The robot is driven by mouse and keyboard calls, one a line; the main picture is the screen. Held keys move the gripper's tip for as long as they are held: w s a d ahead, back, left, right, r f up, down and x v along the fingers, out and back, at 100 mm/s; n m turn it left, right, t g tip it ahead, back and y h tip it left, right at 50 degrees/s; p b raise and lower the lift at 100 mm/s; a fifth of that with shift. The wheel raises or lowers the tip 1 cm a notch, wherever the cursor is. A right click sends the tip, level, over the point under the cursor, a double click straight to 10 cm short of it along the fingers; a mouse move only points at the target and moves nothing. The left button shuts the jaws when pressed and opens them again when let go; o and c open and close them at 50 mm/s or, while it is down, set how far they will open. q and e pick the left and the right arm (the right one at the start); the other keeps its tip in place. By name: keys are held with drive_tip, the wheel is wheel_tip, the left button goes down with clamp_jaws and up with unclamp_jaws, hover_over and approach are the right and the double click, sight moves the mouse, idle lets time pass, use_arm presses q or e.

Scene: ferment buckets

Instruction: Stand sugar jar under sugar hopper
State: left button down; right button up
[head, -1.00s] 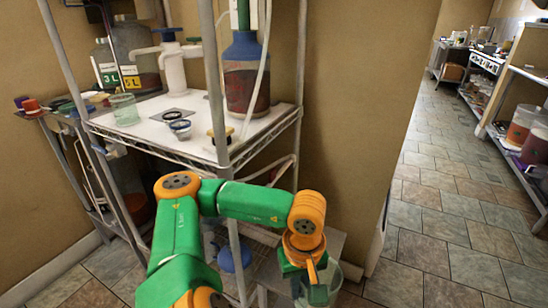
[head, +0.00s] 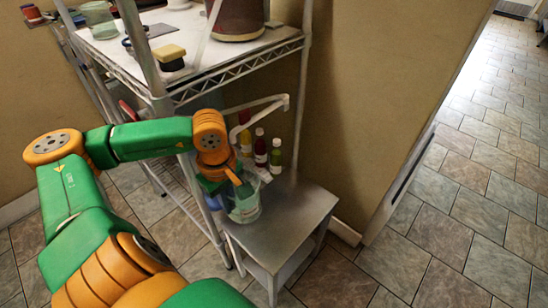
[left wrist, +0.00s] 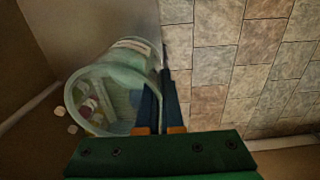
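A clear greenish glass jar (head: 246,206), which I take for the sugar jar, is upright at the left part of a grey stool. I cannot tell whether its base touches the stool. My left gripper (head: 238,180) is at its rim. In the left wrist view the open-mouthed jar (left wrist: 88,72) lies left of the fingers (left wrist: 160,100), which are close together with its wall between them. Pale and coloured shapes show through the glass. My right gripper is not in view. I cannot make out a sugar hopper in the head view.
The grey stool (head: 290,212) has a bare top on its right. Several sauce bottles (head: 261,150) stand behind the jar. A wire rack (head: 235,72) with a post rises at the left, close to my arm. The tiled floor (head: 450,210) on the right is clear.

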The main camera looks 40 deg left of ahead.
sight(254, 197)
use_arm(q)
drive_tip(key=w, duration=0.2)
drive_tip(key=w+d+f, duration=0.1)
drive_tip(key=w, duration=0.1)
drive_tip(key=w+d+f+p, duration=0.1)
drive_tip(key=shift+w+d+f, duration=0.1)
drive_tip(key=shift+w+f, duration=0.15)
drive_tip(key=shift+w, duration=0.15)
drive_tip(key=w+f, duration=0.1)
drive_tip(key=f, duration=0.2)
drive_tip(key=w+d+f+b, duration=0.1)
drive_tip(key=w+f, duration=0.1)
drive_tip(key=f, duration=0.1)
drive_tip(key=w+f, duration=0.2)
drive_tip(key=f, duration=0.1)
drive_tip(key=shift+w+d+f+b, duration=0.25)
drive_tip(key=shift+d+f+b, duration=0.05)
drive_tip(key=shift+b, duration=0.05)
drive_tip(key=shift+f, duration=0.1)
drive_tip(key=c, duration=1.1)
unclamp_jaws()
